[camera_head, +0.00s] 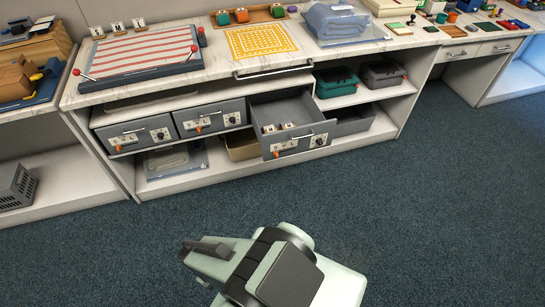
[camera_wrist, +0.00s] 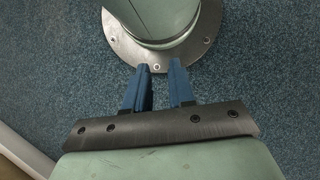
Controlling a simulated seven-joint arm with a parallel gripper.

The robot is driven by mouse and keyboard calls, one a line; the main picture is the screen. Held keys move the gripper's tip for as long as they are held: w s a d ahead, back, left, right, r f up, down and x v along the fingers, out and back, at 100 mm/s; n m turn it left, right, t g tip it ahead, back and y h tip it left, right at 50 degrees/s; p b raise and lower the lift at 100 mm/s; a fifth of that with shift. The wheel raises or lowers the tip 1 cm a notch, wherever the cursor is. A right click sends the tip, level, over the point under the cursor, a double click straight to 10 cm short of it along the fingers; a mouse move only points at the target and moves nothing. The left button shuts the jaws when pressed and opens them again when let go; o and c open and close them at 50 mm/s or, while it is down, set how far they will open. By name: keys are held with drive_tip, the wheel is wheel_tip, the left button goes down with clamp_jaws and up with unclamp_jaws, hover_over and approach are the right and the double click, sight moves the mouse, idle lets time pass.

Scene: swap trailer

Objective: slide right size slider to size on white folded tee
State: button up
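No white folded tee is clearly recognisable; a pale folded item (camera_head: 168,160) lies on the low shelf, too small to tell. A red-and-white striped board (camera_head: 140,50) sits on the counter at upper left, with red-knobbed levers at its left (camera_head: 77,72) and right (camera_head: 194,50) ends. Small letter tags (camera_head: 118,27) stand behind it. Which part is the right size slider I cannot tell. My gripper (camera_wrist: 160,70) shows in the wrist view with two blue fingers apart and nothing between them, over the floor and my round base.
Grey drawers with orange-marked panels sit under the counter; the right one (camera_head: 295,118) is pulled out. Green (camera_head: 336,81) and grey (camera_head: 382,73) bins stand below. Open carpet lies in front.

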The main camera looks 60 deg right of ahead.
drive_tip(key=w+d+r+m, duration=0.1)
drive_tip(key=d, duration=0.1)
drive_tip(key=w+d+r+m+t, duration=0.1)
drive_tip(key=w+d, duration=0.1)
drive_tip(key=d, duration=0.1)
drive_tip(key=w+d+r+m+y, duration=0.1)
drive_tip(key=w+d, duration=0.1)
drive_tip(key=d, duration=0.1)
drive_tip(key=shift+w+t, duration=0.25)
drive_tip(key=shift+t, duration=0.15)
clamp_jaws()
drive_tip(key=m+t+h, duration=0.4)
drive_tip(key=m+h, duration=0.2)
drive_tip(key=h, duration=0.3)
approach(277, 155)
drive_tip(key=w+a+r, duration=0.1)
drive_tip(key=w+a, duration=0.4)
drive_tip(key=x, duration=0.3)
drive_tip(key=s+x, duration=0.1)
drive_tip(key=x, duration=0.3)
drive_tip(key=s+x, duration=0.1)
drive_tip(key=x, duration=0.3)
drive_tip(key=shift+d+r, duration=0.3)
drive_tip(key=shift+r, duration=0.1)
drive_tip(key=shift+s+d, duration=0.6)
